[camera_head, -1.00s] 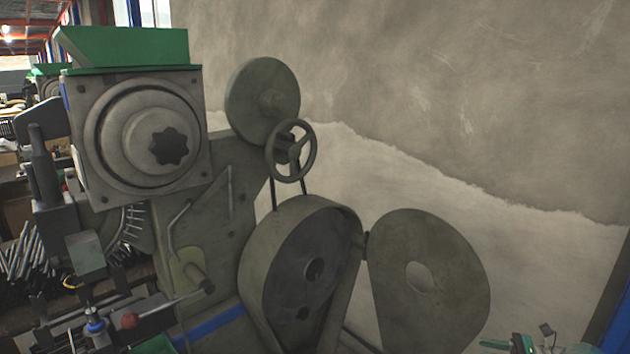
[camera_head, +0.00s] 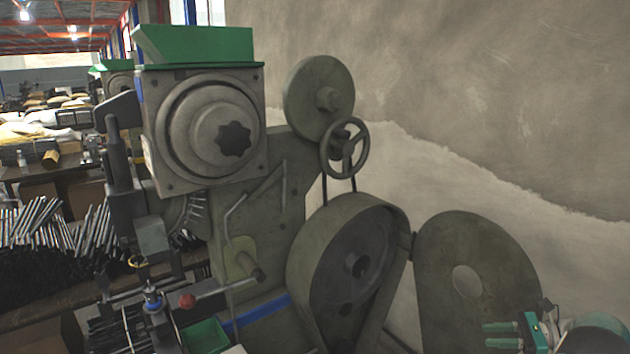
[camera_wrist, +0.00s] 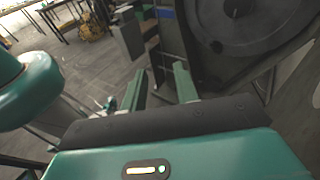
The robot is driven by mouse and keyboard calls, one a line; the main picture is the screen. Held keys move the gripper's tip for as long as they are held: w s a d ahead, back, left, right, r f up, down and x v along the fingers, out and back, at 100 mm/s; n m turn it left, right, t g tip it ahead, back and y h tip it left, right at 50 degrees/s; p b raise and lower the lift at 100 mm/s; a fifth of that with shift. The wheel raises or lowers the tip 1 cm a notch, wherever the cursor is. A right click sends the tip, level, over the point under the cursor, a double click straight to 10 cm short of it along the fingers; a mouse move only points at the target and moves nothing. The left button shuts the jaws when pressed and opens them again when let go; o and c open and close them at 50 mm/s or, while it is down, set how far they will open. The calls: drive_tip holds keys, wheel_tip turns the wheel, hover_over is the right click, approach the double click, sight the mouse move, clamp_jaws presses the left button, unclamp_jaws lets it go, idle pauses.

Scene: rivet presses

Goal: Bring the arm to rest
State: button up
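My gripper (camera_head: 488,335) shows at the bottom right of the head view, with its two green fingers pointing left. In the wrist view my gripper (camera_wrist: 163,82) has its fingers apart with a clear gap and nothing between them. It is open and empty. Part of my green arm shows behind it at the lower right edge of the head view. The rivet press (camera_head: 262,237) stands to the left of the gripper, with a large round guard and a dark flywheel. No contact between gripper and press is visible.
A flat rounded guard plate (camera_head: 497,262) stands just behind the gripper in the head view. A plain wall (camera_head: 480,90) lies beyond. A bench with many metal rods (camera_head: 45,222) is at the left. The wrist view shows open grey floor (camera_wrist: 85,75).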

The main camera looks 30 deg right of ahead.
drive_tip(key=w+a+r+n+g, duration=0.5)
drive_tip(key=w+a+r, duration=0.3)
drive_tip(key=w+a, duration=0.35)
drive_tip(key=w+a+r+n+g+h, duration=0.1)
drive_tip(key=a+r+n+g+h, duration=0.15)
drive_tip(key=a, duration=0.65)
drive_tip(key=w+a+r+n+g+h, duration=0.15)
drive_tip(key=a+r+n, duration=0.25)
drive_tip(key=a, duration=0.5)
drive_tip(key=s+a+r+n+t+h, duration=0.1)
drive_tip(key=s+a+n, duration=0.3)
drive_tip(key=a, duration=0.4)
drive_tip(key=s+a+r+n+t+h, duration=0.1)
drive_tip(key=s+a+n+h, duration=0.2)
drive_tip(key=a, duration=0.5)
drive_tip(key=s+a+r+n+t+h, duration=0.1)
drive_tip(key=s+a+n+h, duration=0.2)
drive_tip(key=s+a+n, duration=0.3)
drive_tip(key=shift+a+r+n+t, duration=0.35)
drive_tip(key=shift+a+n, duration=0.4)
drive_tip(key=shift+a, duration=0.45)
drive_tip(key=shift+s, duration=0.1)
